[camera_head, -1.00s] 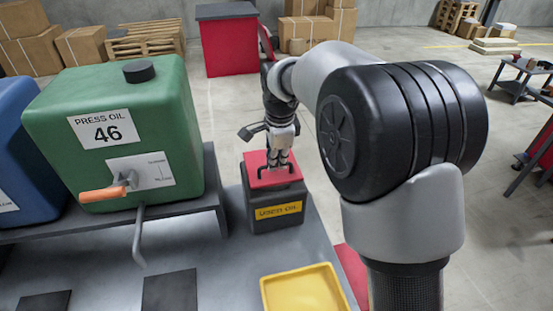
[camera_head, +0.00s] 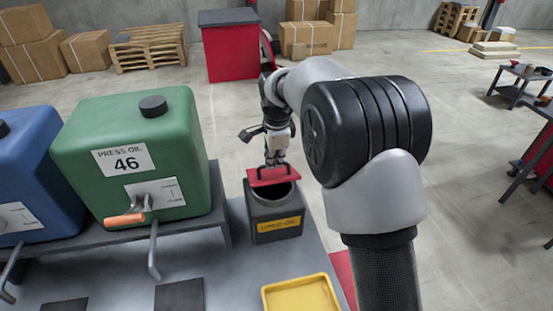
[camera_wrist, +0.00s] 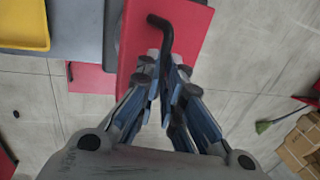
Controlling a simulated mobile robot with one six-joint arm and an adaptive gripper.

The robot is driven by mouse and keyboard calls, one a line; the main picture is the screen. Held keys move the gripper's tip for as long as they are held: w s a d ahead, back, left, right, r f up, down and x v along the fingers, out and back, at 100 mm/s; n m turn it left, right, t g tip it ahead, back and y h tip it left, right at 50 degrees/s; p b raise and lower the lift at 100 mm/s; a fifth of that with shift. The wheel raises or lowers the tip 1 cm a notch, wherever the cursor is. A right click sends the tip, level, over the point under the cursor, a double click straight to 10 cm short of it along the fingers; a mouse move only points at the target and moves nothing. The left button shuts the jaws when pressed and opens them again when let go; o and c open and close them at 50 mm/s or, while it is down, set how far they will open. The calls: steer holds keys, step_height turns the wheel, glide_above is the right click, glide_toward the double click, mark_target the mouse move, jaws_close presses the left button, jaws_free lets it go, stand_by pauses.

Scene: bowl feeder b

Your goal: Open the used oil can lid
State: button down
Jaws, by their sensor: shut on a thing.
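The used oil can (camera_head: 276,222) is a dark grey box with a yellow label, standing on the grey bench. Its round opening shows, uncovered at the front and right. My gripper (camera_head: 271,163) is shut on the black handle of the red lid (camera_head: 273,177) and holds the lid raised above the back left of the can. In the wrist view the red lid (camera_wrist: 190,30) lies under my fingers (camera_wrist: 162,75), with its black handle (camera_wrist: 163,32) between them. The lid hides part of the can in that view.
A green press oil tank (camera_head: 140,165) with an orange-handled tap stands left of the can, and a blue tank (camera_head: 35,175) beyond it. A yellow tray (camera_head: 300,295) lies in front of the can.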

steer(key=w+a+r+p, duration=0.1)
steer(key=w+r+p, duration=0.1)
steer(key=w+p, duration=0.3)
steer(key=shift+w+r+p, duration=0.2)
steer(key=shift+p, duration=0.9)
steer(key=c, duration=2.3)
jaws_free()
steer(key=shift+w+f+b, duration=0.15)
steer(key=shift+f+b, duration=0.15)
steer(key=shift+f, duration=0.05)
steer(key=shift+o, duration=0.6)
steer(key=shift+f, duration=0.15)
steer(key=shift+o, duration=1.4)
steer(key=shift+s, duration=0.3)
steer(key=shift+o, duration=1.1)
steer(key=shift+w+a+f, duration=0.1)
steer(key=shift+w, duration=0.2)
steer(key=shift+r, duration=0.2)
